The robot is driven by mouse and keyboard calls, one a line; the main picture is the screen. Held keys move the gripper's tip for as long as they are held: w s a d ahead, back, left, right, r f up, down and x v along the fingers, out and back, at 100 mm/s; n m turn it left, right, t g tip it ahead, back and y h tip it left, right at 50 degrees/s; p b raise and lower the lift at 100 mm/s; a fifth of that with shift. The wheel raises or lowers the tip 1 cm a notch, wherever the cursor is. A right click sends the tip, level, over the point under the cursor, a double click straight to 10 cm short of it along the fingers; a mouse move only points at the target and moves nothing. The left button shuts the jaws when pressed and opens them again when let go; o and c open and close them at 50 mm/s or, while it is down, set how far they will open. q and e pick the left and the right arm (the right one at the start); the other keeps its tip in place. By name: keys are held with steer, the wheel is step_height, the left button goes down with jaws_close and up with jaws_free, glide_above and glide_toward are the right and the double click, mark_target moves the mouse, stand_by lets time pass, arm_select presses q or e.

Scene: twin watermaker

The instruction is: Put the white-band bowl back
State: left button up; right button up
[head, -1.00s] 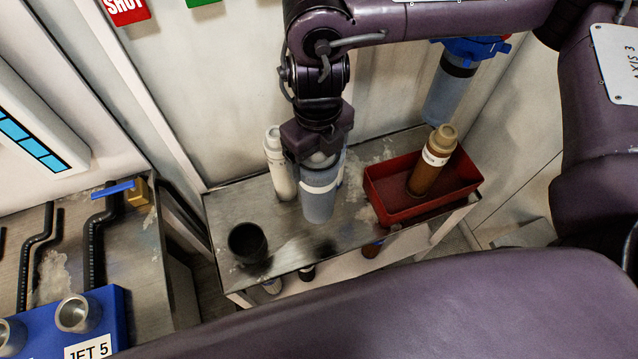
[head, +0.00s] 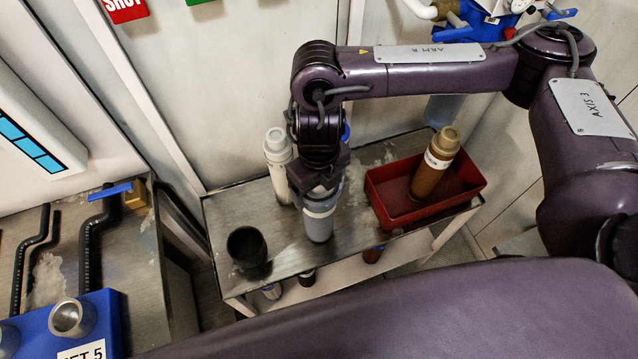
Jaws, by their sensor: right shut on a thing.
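The white-band bowl (head: 319,226) is a grey-blue translucent cup with a pale band near its top. My right gripper (head: 318,188) is shut on its upper part from above and hides the rim. The bowl is upright over the steel bench top (head: 285,215), left of the red tray. Its base is at or just above the surface; I cannot tell whether it touches. My left gripper is not in view.
A white capped cartridge (head: 279,168) stands just behind left of the bowl. A black cup (head: 247,246) stands at the bench's front left. The red tray (head: 396,214) holds a brown cartridge (head: 432,165). A blue JET 5 block (head: 95,322) is at lower left.

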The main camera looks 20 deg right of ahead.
steer(key=o, duration=1.5)
steer(key=shift+f, duration=0.15)
steer(key=shift+o, duration=0.2)
step_height(320, 180, up, 12)
steer(key=shift+r+p, duration=0.2)
steer(key=shift+p, duration=0.4)
